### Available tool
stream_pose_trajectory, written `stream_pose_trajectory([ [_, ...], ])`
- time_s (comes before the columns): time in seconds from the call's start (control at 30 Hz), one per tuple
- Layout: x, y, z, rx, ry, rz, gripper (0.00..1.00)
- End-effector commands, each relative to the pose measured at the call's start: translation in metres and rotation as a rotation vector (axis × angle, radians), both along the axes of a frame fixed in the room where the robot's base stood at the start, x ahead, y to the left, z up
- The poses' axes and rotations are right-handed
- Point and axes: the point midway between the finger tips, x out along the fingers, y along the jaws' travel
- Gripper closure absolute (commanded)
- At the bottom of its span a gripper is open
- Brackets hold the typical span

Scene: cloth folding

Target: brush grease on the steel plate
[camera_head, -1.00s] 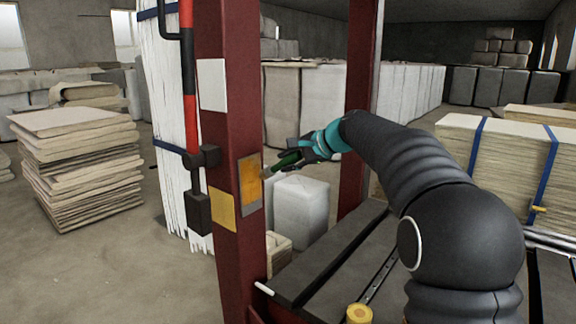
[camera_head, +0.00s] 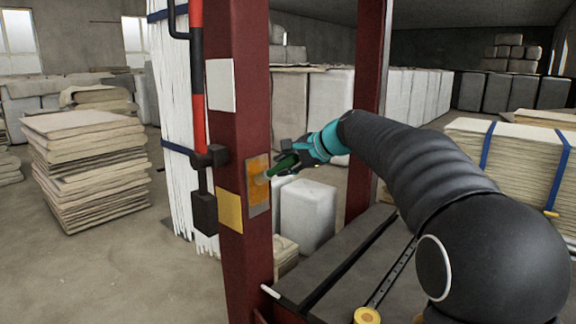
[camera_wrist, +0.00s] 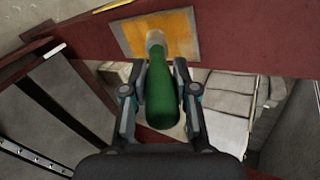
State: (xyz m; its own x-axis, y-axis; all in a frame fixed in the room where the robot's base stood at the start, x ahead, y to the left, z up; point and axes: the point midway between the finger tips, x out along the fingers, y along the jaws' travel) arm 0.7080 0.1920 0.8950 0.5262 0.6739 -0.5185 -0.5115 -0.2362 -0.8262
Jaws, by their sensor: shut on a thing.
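The steel plate (camera_head: 258,185) is fixed on the face of a red post and has an orange-yellow grease patch on it. It also shows at the top of the wrist view (camera_wrist: 124,36). My gripper (camera_head: 305,152) is shut on the green handle of a brush (camera_wrist: 162,92). The brush's pale bristle end (camera_wrist: 155,40) points at the plate and lies over the orange patch, seemingly touching it. In the head view the green handle (camera_head: 283,164) reaches left from my gripper to the plate.
The red post (camera_head: 240,120) also carries a white square (camera_head: 220,85), a yellow square (camera_head: 230,209) and a red-black lever (camera_head: 197,90). A dark bench (camera_head: 335,262) with a yellow tape measure (camera_head: 367,315) lies below my arm. Stacked sheets (camera_head: 90,165) stand left.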

Motion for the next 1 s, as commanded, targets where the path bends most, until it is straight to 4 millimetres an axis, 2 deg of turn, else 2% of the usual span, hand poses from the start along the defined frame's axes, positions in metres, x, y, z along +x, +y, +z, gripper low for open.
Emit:
stream_pose_trajectory([
  [0.43, -0.025, 0.021, 0.0, 0.001, 0.0, 0.001, 1.0],
  [0.8, -0.026, 0.02, 0.017, 0.001, -0.001, 0.0, 1.0],
  [1.0, -0.023, 0.017, 0.017, 0.001, 0.001, -0.001, 1.0],
])
